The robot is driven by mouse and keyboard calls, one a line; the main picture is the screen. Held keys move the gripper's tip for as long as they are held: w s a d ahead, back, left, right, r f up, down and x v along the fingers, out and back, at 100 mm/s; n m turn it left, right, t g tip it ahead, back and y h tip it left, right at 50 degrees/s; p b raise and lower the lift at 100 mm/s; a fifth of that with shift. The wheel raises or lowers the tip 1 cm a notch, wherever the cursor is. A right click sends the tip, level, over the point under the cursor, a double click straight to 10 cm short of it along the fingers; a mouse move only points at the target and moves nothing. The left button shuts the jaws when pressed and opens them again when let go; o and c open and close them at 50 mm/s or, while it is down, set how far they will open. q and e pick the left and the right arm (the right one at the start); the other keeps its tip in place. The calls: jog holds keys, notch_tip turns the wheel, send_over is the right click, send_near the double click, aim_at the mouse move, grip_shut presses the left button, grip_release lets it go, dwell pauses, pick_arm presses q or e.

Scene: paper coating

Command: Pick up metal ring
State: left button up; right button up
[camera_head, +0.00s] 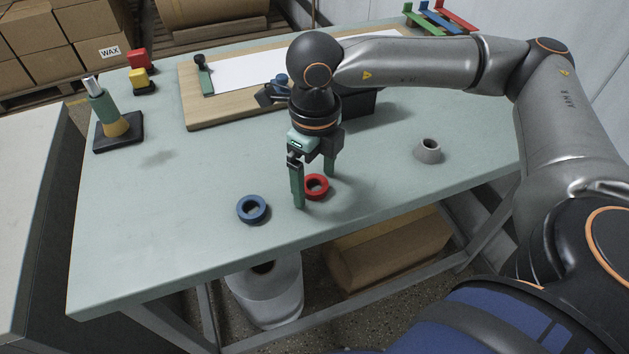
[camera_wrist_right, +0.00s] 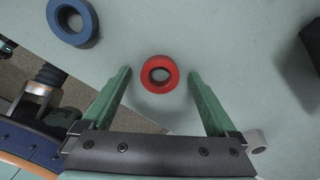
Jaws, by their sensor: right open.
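My right gripper (camera_head: 314,190) is open and points down over the table. A red ring (camera_head: 319,181) lies on the table between or just beyond its fingers, partly hidden by them. In the right wrist view the red ring (camera_wrist_right: 171,85) shows between the tips of the open right gripper (camera_wrist_right: 160,74); nothing is gripped. A blue ring (camera_head: 252,209) lies to the left of the gripper; it also shows in the wrist view (camera_wrist_right: 73,38). A grey, metal-looking tapered ring (camera_head: 428,151) stands apart to the right; in the wrist view a grey ring (camera_wrist_right: 257,138) shows beside the right finger's base. My left gripper is out of view.
A wooden board (camera_head: 200,113) with white paper (camera_head: 245,72) lies at the back of the pale green table (camera_head: 130,230). A green-handled tool on a black base (camera_head: 118,135) stands at the left. The table's front is largely clear around the rings.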

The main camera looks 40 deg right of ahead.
jog(key=c, duration=1.4)
jog(key=shift+r, duration=0.1)
jog(key=shift+c, duration=0.2)
